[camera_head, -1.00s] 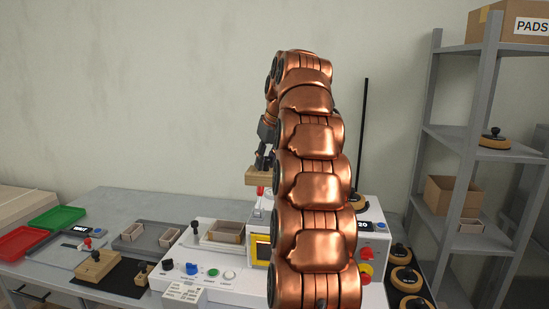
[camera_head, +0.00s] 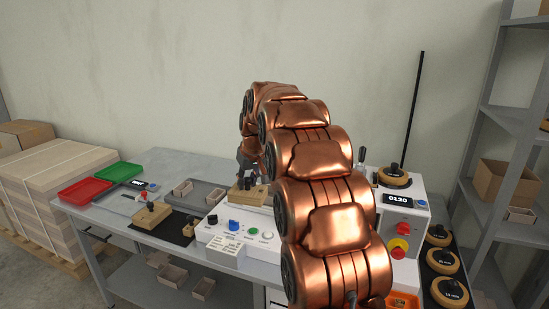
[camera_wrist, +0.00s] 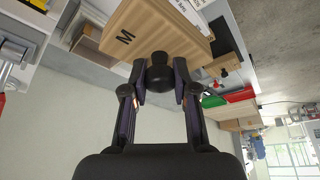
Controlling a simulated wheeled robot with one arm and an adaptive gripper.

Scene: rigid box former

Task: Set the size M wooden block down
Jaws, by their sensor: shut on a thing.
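The size M wooden block (camera_wrist: 150,32) fills the top of the wrist view, tilted in the picture, with a black M on its side and a black round knob on it. My gripper (camera_wrist: 160,76) has its two fingers shut on that knob. In the head view the block (camera_head: 252,196) shows left of my copper arm, over the back part of the white machine (camera_head: 232,238). My gripper (camera_head: 246,177) is above it, partly hidden by the arm. I cannot tell whether the block touches anything beneath it.
Another wooden block (camera_head: 150,216) and a smaller one (camera_head: 188,229) are on a black mat at left. A grey tray (camera_head: 208,191) holds small boxes. Red (camera_head: 84,192) and green (camera_head: 121,171) trays are further left. Round knobbed pads (camera_head: 441,262) line the right.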

